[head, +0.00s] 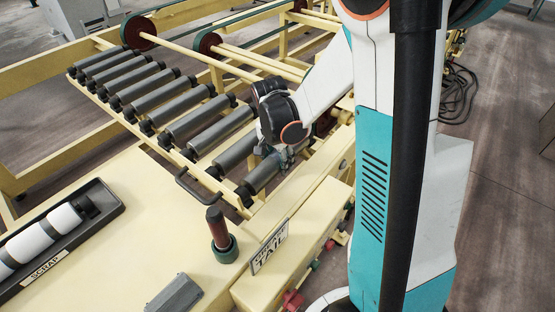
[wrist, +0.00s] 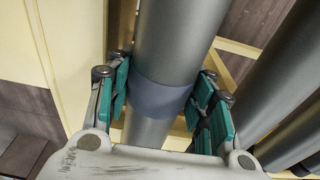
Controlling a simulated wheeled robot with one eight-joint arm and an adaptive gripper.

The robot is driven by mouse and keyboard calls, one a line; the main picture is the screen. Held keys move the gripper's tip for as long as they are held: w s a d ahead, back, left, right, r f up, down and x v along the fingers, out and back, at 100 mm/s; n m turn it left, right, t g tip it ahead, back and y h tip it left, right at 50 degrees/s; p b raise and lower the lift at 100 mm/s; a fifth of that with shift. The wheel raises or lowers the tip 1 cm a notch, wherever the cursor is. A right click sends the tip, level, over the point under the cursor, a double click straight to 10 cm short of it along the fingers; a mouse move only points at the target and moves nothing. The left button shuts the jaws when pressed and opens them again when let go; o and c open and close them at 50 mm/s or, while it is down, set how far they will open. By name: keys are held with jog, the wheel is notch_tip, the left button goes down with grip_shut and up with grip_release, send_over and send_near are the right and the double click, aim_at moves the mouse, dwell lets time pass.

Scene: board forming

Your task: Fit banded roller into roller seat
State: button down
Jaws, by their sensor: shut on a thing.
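The banded roller (wrist: 160,97) is a grey cylinder with a blue-grey band; in the wrist view it runs between the green pads of my gripper (wrist: 165,100), which is shut on it at the band. In the head view the roller (head: 262,174) lies at the near end of the roller row, its upper end hidden by my gripper (head: 283,153). Its near end is by a black end block (head: 244,195) on the yellow frame. I cannot tell whether it rests in the roller seat or sits just above it.
Several grey rollers (head: 185,121) lie in a row on the frame. A black handle (head: 195,188), a red-brown upright peg in a green collar (head: 218,228) and a TAIL sign (head: 270,247) are nearby. A SCRAP tray (head: 100,207) holding white rollers stands left.

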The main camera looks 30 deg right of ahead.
aim_at(275, 157)
jog(key=shift+f, duration=0.1)
jog(key=c, duration=0.7)
grip_release()
jog(key=r, duration=0.4)
jog(key=a+r, duration=0.1)
jog(key=r, duration=0.7)
jog(key=shift+s+a, duration=0.15)
jog(key=shift+s, duration=0.1)
jog(key=s+a+r+n+t, duration=0.2)
jog(key=s+a+n, duration=0.1)
jog(key=s+n, duration=0.1)
jog(key=s+a+r+n+t, duration=0.1)
jog(key=s+a+n+t, duration=0.1)
jog(key=s+n, duration=0.3)
jog(key=s+a+r+n+t+y, duration=0.1)
jog(key=s+a+r+n+t, duration=0.1)
jog(key=s+a+n, duration=0.2)
jog(key=shift+s+a+r+n+t, duration=0.1)
jog(key=shift+s+r+n+t, duration=0.05)
jog(key=shift+s, duration=0.3)
jog(key=shift+s+r+n+t, duration=0.15)
jog(key=shift+s, duration=0.3)
